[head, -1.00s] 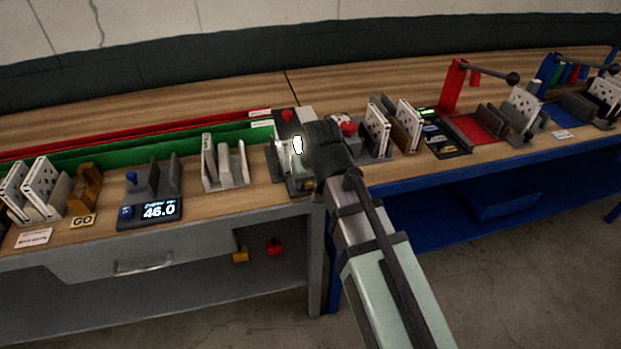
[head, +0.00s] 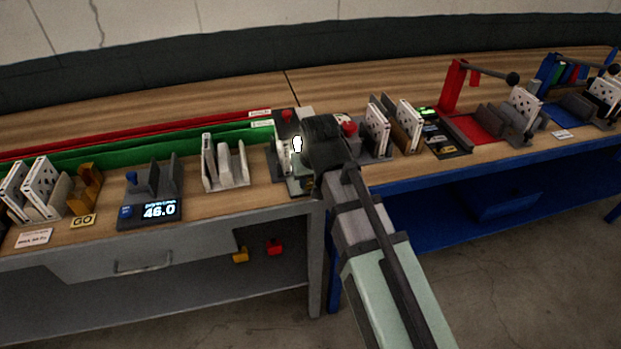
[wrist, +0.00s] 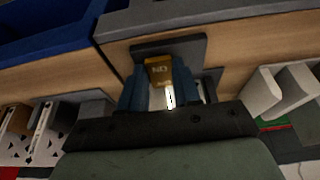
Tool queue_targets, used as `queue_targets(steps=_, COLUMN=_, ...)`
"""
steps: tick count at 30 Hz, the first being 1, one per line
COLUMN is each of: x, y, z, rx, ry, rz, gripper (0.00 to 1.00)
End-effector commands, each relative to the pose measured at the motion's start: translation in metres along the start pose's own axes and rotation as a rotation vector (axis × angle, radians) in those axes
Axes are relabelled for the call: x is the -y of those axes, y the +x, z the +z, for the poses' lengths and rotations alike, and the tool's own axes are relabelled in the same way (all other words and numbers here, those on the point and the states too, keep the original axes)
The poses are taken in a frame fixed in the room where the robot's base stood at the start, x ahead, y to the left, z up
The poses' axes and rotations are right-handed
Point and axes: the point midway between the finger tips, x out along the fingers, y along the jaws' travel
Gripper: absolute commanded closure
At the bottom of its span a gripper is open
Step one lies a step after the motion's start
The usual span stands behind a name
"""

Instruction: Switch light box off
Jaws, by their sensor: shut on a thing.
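The light box (head: 283,157) stands at the right end of the near bench, a dark unit with a lit white patch (head: 297,145). My gripper (wrist: 163,88) is at its front. In the wrist view its two blue-grey fingers are closed around a gold lettered block (wrist: 158,70), seemingly the switch. The letters look like "NO" or "ND" from this side. A bright white strip (wrist: 170,97) shows just below the block, between the fingers. In the head view my wrist hides the fingertips and part of the box.
A red button (head: 287,116) is behind the light box, and a red knob (head: 349,129) is right of my wrist. A white-grey rack (head: 226,172) stands to the left. Racks of white filter boxes (head: 377,130) stand on the right. A display reading 46.0 (head: 160,210) is farther left.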

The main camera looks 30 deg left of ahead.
Motion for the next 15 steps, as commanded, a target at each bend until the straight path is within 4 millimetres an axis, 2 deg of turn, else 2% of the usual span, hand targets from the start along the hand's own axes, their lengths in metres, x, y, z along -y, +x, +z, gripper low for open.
queue_targets(steps=1, x=0.0002, y=0.0006, z=-0.0054, rx=0.031, ry=0.000, rz=0.000, gripper=0.99)
queue_targets(steps=7, x=0.0002, y=0.0002, z=-0.0086, rx=0.152, ry=0.000, rz=0.000, gripper=0.99)
queue_targets(steps=15, x=0.0001, y=-0.0006, z=-0.0064, rx=0.201, ry=0.000, rz=0.000, gripper=0.99)
